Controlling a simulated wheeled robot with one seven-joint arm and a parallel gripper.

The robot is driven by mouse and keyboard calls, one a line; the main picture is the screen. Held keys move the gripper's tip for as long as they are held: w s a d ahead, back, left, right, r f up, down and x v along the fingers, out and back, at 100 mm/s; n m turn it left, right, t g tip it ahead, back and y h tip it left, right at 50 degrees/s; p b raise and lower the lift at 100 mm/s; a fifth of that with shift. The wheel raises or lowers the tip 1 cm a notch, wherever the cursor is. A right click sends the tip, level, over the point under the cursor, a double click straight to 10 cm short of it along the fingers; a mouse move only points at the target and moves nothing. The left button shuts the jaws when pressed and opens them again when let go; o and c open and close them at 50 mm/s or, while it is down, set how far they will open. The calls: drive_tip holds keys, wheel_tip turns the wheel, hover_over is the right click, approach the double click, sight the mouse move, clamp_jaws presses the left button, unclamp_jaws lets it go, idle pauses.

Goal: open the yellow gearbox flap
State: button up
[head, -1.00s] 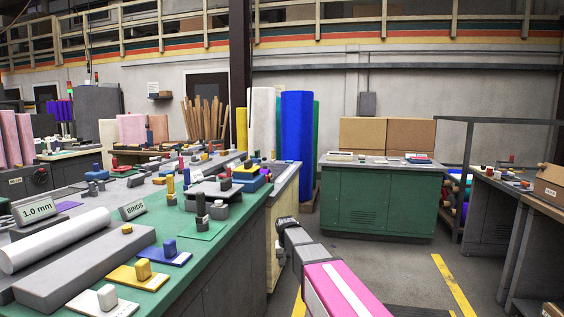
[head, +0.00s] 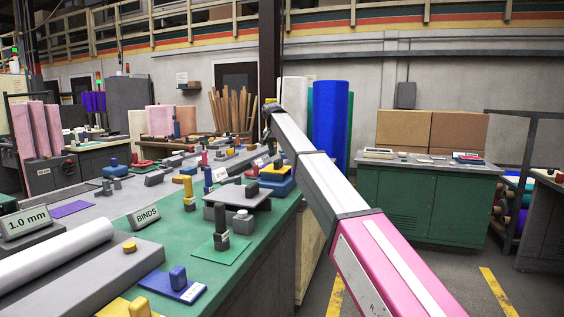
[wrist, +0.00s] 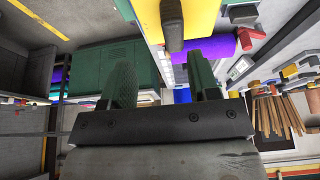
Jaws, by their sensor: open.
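In the wrist view, a flat yellow panel (wrist: 200,20), which looks like the gearbox flap, shows at the top edge and is partly cut off. A dark rounded handle-like piece (wrist: 172,22) stands in front of it. My gripper (wrist: 163,85) is open and empty, with its two green-grey fingers apart below the panel. The handle piece lies beyond the fingertips, between their lines, with no contact visible. In the head view, my gripper (head: 269,107) is small at the far end of my raised arm, and I cannot make out the flap there.
The green-topped workbench (head: 262,225) on the left carries a blue knobbed plate (head: 172,287), a white roll (head: 60,250) and several small blocks. A blue roll (head: 330,120) stands behind my arm. A green cabinet (head: 425,205) stands right, with open floor before it.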

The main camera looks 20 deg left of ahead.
sight(278, 160)
drive_tip(key=x, duration=0.3)
drive_tip(key=w+a+x, duration=0.1)
drive_tip(key=x, duration=0.5)
drive_tip(key=shift+w+a, duration=0.25)
drive_tip(key=shift+a, duration=0.05)
clamp_jaws()
drive_tip(key=shift+r, duration=0.1)
